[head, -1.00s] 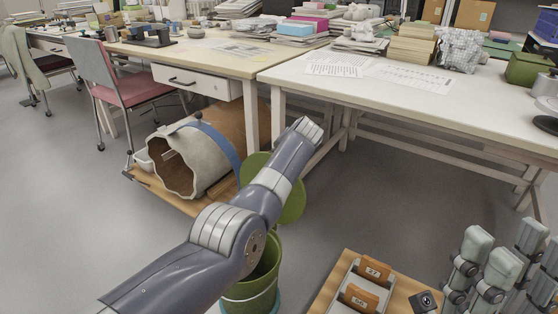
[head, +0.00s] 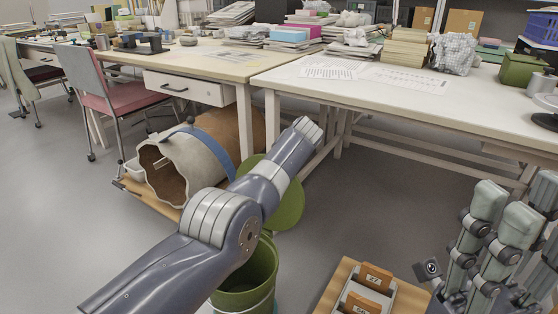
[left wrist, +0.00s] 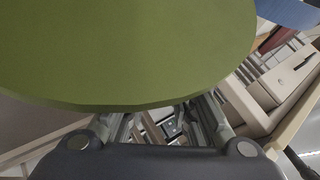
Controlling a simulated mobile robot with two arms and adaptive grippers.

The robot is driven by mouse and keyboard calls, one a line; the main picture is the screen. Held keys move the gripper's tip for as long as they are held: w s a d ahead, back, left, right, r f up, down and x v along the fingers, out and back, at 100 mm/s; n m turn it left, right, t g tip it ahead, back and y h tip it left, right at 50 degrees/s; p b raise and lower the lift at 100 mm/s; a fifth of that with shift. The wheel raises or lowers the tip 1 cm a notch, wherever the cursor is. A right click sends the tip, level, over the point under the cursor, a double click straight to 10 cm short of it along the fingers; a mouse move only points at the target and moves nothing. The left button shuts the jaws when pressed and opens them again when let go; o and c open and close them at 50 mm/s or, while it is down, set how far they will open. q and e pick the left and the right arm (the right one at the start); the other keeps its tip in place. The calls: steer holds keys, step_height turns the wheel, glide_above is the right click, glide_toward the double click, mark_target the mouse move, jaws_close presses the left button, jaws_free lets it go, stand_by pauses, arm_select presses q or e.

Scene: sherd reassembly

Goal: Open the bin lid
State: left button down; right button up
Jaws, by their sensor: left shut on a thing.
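The green bin (head: 255,278) stands on the floor at the lower middle of the head view, partly behind my left arm. Its round green lid (head: 290,207) stands raised and tilted behind the rim, with my forearm crossing in front of it. In the left wrist view the lid (left wrist: 130,50) fills the upper part, its lower edge near the fingers. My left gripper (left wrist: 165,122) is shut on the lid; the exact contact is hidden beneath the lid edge. My right gripper (head: 505,235) is at the lower right of the head view, fingers spread, apparently empty.
A large pottery vessel (head: 185,165) lies on a wooden board behind the bin. A white table (head: 410,105) and a desk (head: 200,65) stand behind. A wooden tray (head: 345,272) with labelled orange blocks is right of the bin. Grey floor is free at left.

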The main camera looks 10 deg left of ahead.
arm_select(q)
steer(key=shift+w+d+r, duration=0.15)
steer(key=shift+d+r, duration=0.3)
steer(key=shift+d, duration=0.1)
steer(key=c, duration=1.8)
jaws_free()
steer(key=o, duration=0.5)
steer(key=shift+d, duration=0.25)
steer(key=shift+a+f, duration=0.2)
steer(key=shift+a, duration=0.05)
steer(key=shift+s, duration=0.2)
